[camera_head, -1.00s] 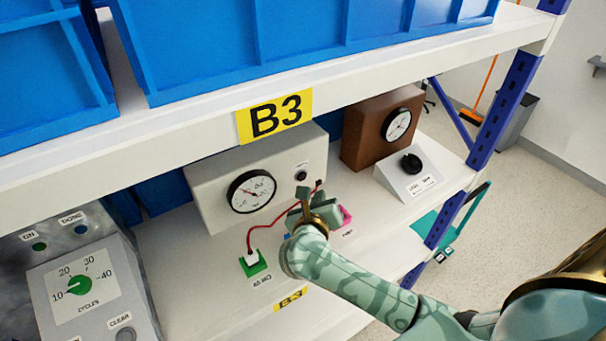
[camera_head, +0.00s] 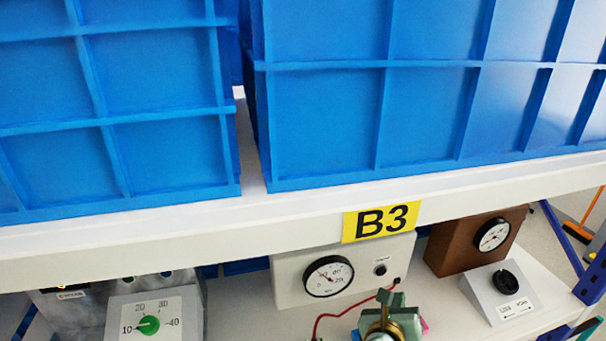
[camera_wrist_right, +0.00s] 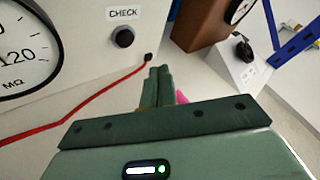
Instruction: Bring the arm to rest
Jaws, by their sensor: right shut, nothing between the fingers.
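My right gripper (camera_head: 388,302) is at the bottom of the head view, in front of the white meter box (camera_head: 288,279) on the shelf. In the right wrist view its two green fingers (camera_wrist_right: 158,85) are together and hold nothing. They point toward the box's lower front, below the CHECK button (camera_wrist_right: 123,37), and look apart from it. A red lead (camera_wrist_right: 62,122) runs from a black plug on the box to the left of the fingers. My left gripper is not in the head view.
Blue crates (camera_head: 330,110) stand on the upper shelf, whose white edge (camera_head: 250,225) carries the B3 label (camera_head: 380,222). A brown gauge box (camera_head: 450,248) and a grey box with a black rotary knob (camera_head: 506,281) stand right. A grey panel with a green dial (camera_head: 148,325) stands left.

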